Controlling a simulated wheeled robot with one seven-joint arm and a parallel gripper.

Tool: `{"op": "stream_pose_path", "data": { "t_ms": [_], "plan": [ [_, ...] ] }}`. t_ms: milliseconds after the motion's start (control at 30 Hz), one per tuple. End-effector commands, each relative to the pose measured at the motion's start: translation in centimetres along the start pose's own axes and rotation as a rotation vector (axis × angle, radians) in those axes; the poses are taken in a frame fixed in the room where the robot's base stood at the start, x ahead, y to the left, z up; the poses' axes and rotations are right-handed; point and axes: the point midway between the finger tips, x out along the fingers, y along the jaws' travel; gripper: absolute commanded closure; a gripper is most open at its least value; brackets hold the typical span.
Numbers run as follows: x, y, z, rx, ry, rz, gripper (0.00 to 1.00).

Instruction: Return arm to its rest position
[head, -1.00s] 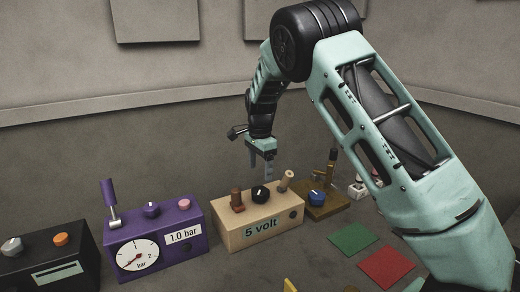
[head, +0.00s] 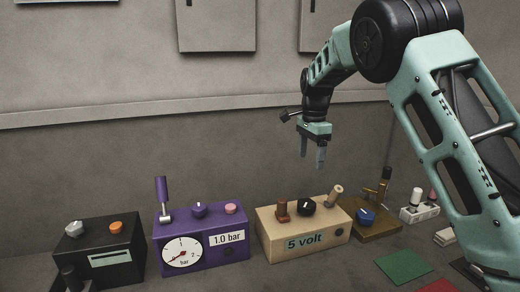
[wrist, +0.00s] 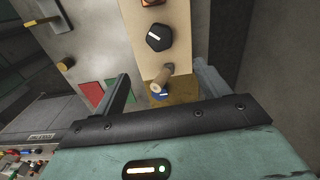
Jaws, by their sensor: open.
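My gripper (head: 313,155) hangs pointing down in the head view, open and empty. It is above the tan box (head: 304,243) labelled "5 volt" and apart from it. The tan box carries a brown cylinder, a black knob (head: 306,202) and a light brown slanted lever (head: 336,193) on top. In the wrist view the two fingers stand apart, with the black knob (wrist: 159,37) and the lever (wrist: 163,77) beyond them.
A purple box (head: 202,241) with a gauge and a black box (head: 100,251) stand to the left. A brass fixture (head: 376,222) and a white block with pegs (head: 419,212) stand to the right. Green (head: 403,266) and red (head: 438,286) squares lie in front. The air around my gripper is clear.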

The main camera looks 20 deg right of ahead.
Motion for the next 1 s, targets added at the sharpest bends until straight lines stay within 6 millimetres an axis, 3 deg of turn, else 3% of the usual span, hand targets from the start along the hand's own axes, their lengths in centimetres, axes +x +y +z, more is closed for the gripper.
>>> {"op": "stream_pose_path", "data": {
  "t_ms": [133, 267, 367, 500, 633, 800, 900, 1000],
  "plan": [
    [0.0, 0.4, 0.8, -0.031, -0.010, 0.000, 0.25],
    [0.1, 3.0, 5.3, -0.236, -0.062, -0.005, 0.25],
    [0.3, 7.0, 10.9, -0.507, -0.111, -0.017, 0.25],
    [0.6, 14.4, 18.0, -0.933, -0.150, -0.042, 0.25],
    [1.2, 22.6, 22.7, -1.347, -0.148, -0.064, 0.25],
    [2.8, 32.6, 24.9, -1.840, -0.097, -0.076, 0.25],
    [3.8, 36.4, 24.7, -2.039, -0.063, -0.070, 0.25],
    [4.4, 38.5, 24.3, -2.157, -0.039, -0.062, 0.25]
  ]
}}
